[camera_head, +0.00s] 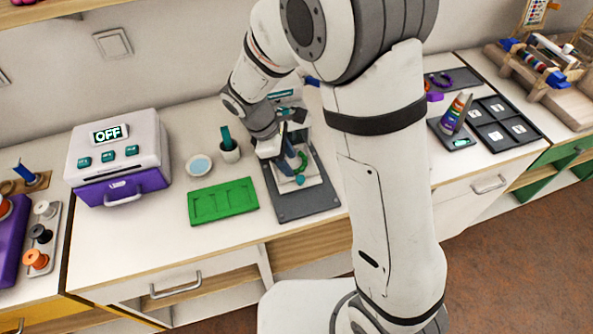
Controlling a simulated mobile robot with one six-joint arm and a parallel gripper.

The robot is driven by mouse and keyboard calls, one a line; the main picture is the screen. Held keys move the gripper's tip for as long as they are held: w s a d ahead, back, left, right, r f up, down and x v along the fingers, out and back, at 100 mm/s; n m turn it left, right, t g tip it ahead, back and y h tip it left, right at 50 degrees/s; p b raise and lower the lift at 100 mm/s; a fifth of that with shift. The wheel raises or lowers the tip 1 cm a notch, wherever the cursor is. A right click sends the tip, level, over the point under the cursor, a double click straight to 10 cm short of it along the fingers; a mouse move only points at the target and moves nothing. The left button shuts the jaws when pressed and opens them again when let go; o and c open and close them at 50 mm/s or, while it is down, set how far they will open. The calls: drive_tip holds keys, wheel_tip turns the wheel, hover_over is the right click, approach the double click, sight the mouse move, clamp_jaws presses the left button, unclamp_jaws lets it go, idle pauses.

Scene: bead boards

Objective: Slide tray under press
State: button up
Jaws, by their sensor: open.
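The press stands at the back of the counter, mostly hidden behind my arm; its dark grey base plate (290,209) sticks out towards the front. A pale, square tray (313,178) lies on this plate. Small blue and teal parts show at the tray, too small to tell apart. My gripper (291,168) is open and points down just over the tray. I cannot tell whether its fingers touch the tray. The press head and the tray's back edge are hidden by my wrist.
A green board (222,202) with recesses lies left of the base plate. A white and purple machine reading OFF (119,155) is further left. A dark sectioned tray (503,123) lies at right.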

sight(300, 177)
drive_tip(key=x, duration=0.6)
drive_tip(key=shift+s+d+f, duration=0.1)
drive_tip(key=shift+d+f, duration=0.05)
drive_tip(key=shift+f, duration=0.1)
clamp_jaws()
idle(0.3)
